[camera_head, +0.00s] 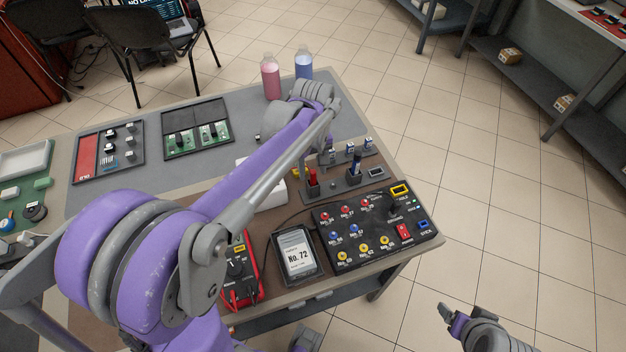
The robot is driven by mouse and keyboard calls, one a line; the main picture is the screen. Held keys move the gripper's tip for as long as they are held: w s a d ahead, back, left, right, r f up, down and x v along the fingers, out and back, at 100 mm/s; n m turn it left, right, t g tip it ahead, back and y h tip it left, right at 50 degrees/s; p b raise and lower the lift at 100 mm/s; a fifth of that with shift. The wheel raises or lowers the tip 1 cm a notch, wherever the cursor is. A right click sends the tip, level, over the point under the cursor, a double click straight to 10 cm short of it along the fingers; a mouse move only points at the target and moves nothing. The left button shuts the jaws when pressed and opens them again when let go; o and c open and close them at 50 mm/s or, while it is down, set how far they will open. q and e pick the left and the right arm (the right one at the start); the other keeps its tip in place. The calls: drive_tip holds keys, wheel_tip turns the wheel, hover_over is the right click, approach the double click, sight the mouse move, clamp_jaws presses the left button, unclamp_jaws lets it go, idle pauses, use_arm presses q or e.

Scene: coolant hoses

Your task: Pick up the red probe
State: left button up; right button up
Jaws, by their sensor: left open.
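The red probe (312,177) stands upright in a grey stand (345,186) on the table, left of a blue probe (355,164) in the same stand. My left arm reaches across the table from the left. Its gripper (317,158) is open, small and partly hidden behind my own arm, just above and close to the red probe. Whether the fingers touch the probe cannot be told. My right gripper (452,318) is at the bottom right, over the floor and away from the table; its finger opening is unclear.
A black terminal box (374,230), a display reading No. 72 (297,254) and a red multimeter (243,270) lie in front of the stand. Pink (270,78) and blue (303,66) bottles stand at the back edge. Open floor lies to the right.

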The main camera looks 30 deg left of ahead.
sight(313, 183)
use_arm(q)
drive_tip(key=shift+f, duration=1.35)
clamp_jaws()
